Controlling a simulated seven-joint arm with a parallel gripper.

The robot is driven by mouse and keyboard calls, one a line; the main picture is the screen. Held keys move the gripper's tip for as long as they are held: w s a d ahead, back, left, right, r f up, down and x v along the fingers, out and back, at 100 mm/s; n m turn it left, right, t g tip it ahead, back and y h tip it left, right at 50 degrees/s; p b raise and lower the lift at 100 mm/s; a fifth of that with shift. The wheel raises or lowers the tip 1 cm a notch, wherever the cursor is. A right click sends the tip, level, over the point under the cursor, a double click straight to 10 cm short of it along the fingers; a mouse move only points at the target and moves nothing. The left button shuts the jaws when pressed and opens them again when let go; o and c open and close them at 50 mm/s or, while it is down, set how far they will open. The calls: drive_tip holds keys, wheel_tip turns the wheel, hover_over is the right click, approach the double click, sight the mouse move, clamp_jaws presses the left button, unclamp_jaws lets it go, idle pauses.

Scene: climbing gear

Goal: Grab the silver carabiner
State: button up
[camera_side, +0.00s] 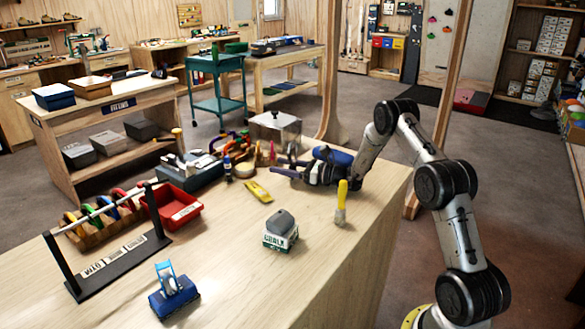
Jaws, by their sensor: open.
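I cannot pick out the silver carabiner for certain; it is too small or hidden in this view. Several coloured rings or carabiners (104,207), blue, green, yellow and red among them, are by a rail at the left of the table. My gripper (281,167) is at the far right part of the wooden table, low over the top and pointing left. Its dark fingers are spread apart, with nothing clearly seen between them. A shiny metal box (275,133) stands just behind it.
A yellow tool (257,191) and a chalk container (281,232) lie in front of my gripper. A yellow-handled brush (341,203) stands to the right. A red bin (172,210) is at the left. A blue item (173,297) sits near the front. The table's front middle is clear.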

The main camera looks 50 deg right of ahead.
clamp_jaws()
idle(1.4)
